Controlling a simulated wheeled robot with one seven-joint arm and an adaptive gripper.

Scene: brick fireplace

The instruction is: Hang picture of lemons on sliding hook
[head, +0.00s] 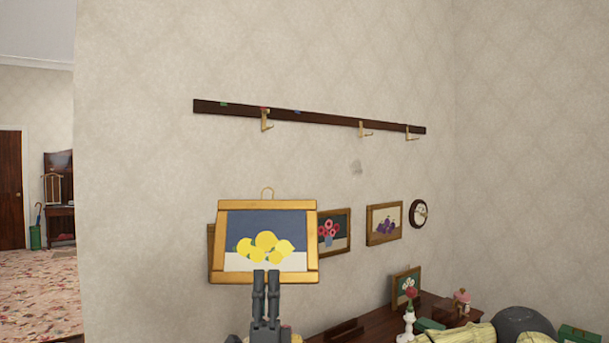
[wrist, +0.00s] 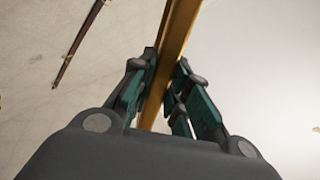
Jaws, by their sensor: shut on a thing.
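The lemon picture (head: 264,244) has a gold frame, a dark blue and white ground and a small wire loop on top. It is upright in the head view, below the left part of the rail. My gripper (head: 266,275) is shut on its bottom edge; the wrist view shows the frame (wrist: 178,45) between the fingers (wrist: 161,95). A dark wooden rail (head: 330,117) runs along the wall above, with three brass hooks: left (head: 265,120), middle (head: 363,129) and right (head: 410,133). The loop is below the left hook and apart from it. Coloured marks sit on the rail's left part.
Pictures of flowers (head: 331,231) and grapes (head: 384,223) and a round clock (head: 418,213) hang on the wall to the right. A dark cabinet (head: 378,330) at the lower right holds a small picture (head: 406,286) and figurines. The wall between picture and rail is clear.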

